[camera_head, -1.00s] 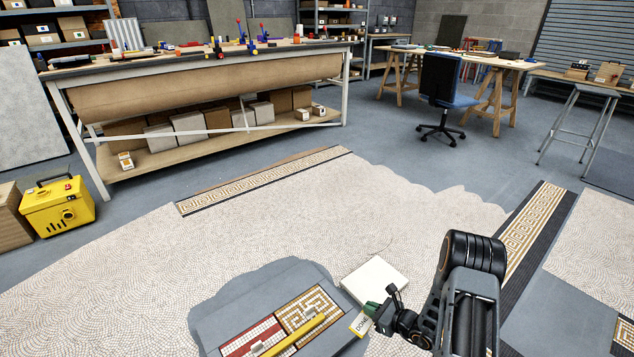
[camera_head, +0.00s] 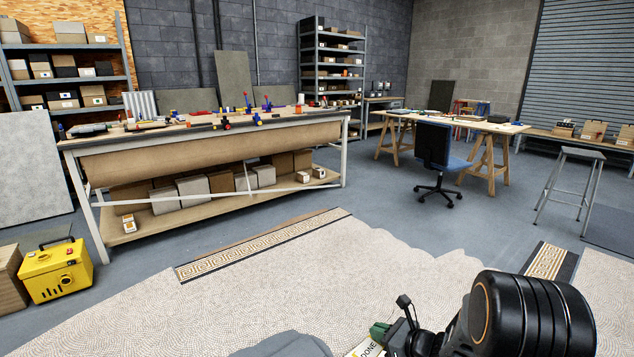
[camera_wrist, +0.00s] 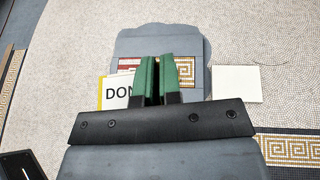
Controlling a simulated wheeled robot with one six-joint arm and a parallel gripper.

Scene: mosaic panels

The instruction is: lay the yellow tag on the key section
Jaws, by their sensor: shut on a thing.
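My gripper (camera_wrist: 156,66) is shut on the yellow tag (camera_wrist: 114,92), a white card with a yellow edge and dark lettering, partly hidden behind the green fingers. In the head view my gripper (camera_head: 380,332) and the tag (camera_head: 368,348), reading "DONE", are at the bottom edge. In the wrist view the key section (camera_wrist: 188,76), a gold and white key-pattern mosaic, lies beyond the fingers, just right of them. The fingers hide part of it. The tag appears left of it, apart from it.
A red section (camera_wrist: 129,66) is left of the key section, on the same grey patch (camera_wrist: 200,38). A white square (camera_wrist: 237,84) lies to the right. A key-pattern border (camera_wrist: 288,149) runs at lower right. A workbench (camera_head: 210,133) and a yellow machine (camera_head: 57,272) stand farther back.

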